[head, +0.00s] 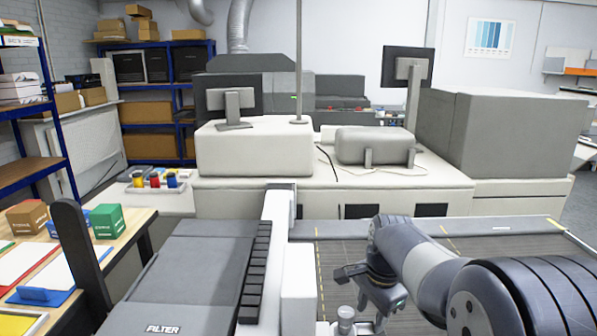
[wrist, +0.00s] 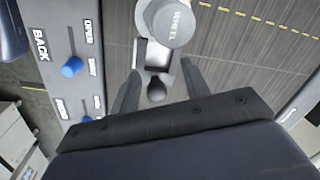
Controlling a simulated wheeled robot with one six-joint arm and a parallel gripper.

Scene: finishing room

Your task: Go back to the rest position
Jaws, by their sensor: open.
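My gripper (head: 352,276) is over the dark bed of the machine, right of centre in the head view. In the wrist view its two dark fingers stand apart, one on each side of a small dark knob (wrist: 157,89). I cannot tell whether the fingers touch the knob. Just beyond it is a round grey part marked WHEEL (wrist: 173,22). A metal knob (head: 345,317) shows below the gripper in the head view. No rest position is marked in either view.
A panel (wrist: 62,50) with blue knobs (wrist: 72,67) lies left of the gripper in the wrist view. White machines (head: 255,150) stand behind.

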